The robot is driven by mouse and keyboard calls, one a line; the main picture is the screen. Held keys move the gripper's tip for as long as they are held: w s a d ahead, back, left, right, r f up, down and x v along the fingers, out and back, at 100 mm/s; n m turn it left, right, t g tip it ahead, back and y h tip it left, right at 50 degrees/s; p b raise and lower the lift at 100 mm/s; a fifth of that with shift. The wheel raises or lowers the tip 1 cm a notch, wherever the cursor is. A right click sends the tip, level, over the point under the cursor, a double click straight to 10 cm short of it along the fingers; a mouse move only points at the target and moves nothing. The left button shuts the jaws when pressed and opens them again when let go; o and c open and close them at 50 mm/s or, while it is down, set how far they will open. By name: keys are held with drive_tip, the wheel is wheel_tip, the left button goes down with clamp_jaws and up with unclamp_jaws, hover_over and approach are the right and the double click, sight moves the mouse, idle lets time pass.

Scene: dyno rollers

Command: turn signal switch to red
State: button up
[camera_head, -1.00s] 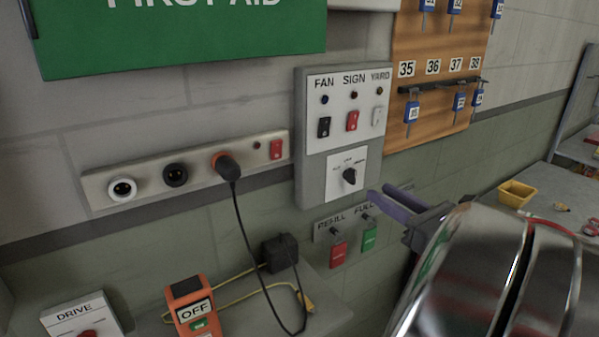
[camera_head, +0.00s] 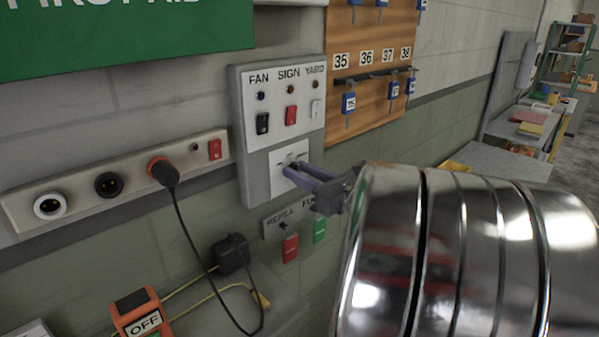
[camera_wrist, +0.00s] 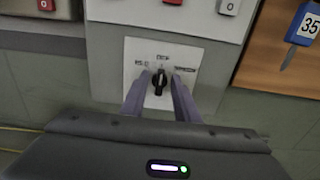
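A small black rotary knob (camera_wrist: 160,82) sits on a white plate (camera_wrist: 136,52) low on the grey wall panel (camera_head: 256,194). Three printed labels surround it, left, top and right, too blurred to read surely. In the wrist view its grip looks roughly upright. My gripper (camera_head: 299,174) reaches to this plate from the right in the head view and mostly hides the knob there. In the wrist view its two purple-grey fingers (camera_wrist: 161,91) stand apart, one on each side of the knob. I see no clear contact between fingers and knob.
Above the knob are the FAN, SIGN and YARD rocker switches (camera_head: 291,115). A key board (camera_head: 372,75) hangs at the right. A socket strip (camera_head: 130,180) with a plugged cable is at the left.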

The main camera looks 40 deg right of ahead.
drive_tip(key=shift+c, duration=0.7)
clamp_jaws()
drive_tip(key=shift+n, duration=0.4)
drive_tip(key=n, duration=0.9)
drive_tip(key=shift+a+f, duration=0.2)
drive_tip(key=shift+a, duration=0.05)
